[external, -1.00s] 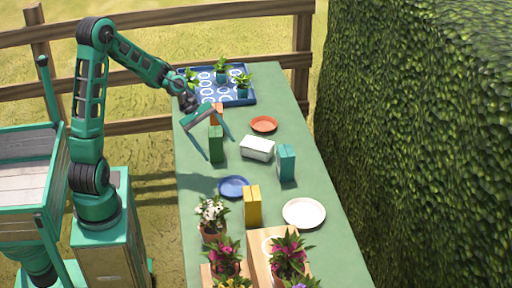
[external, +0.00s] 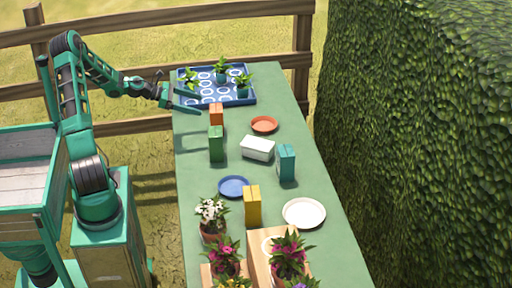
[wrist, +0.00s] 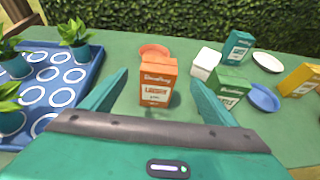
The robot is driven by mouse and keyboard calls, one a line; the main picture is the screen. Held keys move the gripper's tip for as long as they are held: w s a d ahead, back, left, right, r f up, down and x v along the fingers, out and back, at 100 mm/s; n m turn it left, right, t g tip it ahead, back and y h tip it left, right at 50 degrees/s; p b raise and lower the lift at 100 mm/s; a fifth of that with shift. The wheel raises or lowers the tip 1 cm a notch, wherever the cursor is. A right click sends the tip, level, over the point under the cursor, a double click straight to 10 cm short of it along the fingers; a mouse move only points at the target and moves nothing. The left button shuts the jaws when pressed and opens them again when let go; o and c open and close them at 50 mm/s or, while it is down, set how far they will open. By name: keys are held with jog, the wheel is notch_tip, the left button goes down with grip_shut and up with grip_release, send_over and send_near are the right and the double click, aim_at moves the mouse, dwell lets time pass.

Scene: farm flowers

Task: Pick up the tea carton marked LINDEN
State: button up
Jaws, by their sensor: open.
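The orange carton (external: 216,113) stands upright on the green table, behind the green carton, which hides its lower part in the external view. In the wrist view the orange carton (wrist: 158,84) faces me with a white label that seems to read LINDEN. My gripper (external: 193,101) is open and empty, low over the table's left edge by the blue tray. It points toward the orange carton, which shows ahead between the two fingers in the wrist view, apart from both.
A green carton (external: 216,144), a white box (external: 257,148), a teal carton (external: 286,163) and a yellow carton (external: 252,206) stand on the table. An orange plate (external: 264,124) lies close to the orange carton. The blue tray (external: 246,100) holds small potted plants.

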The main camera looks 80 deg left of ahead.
aim_at(215, 110)
jog(key=x, duration=1)
jog(key=shift+a+f, duration=0.1)
jog(key=shift+f, duration=0.2)
jog(key=shift+s, duration=0.1)
jog(key=shift+c, duration=0.5)
jog(key=c, duration=1)
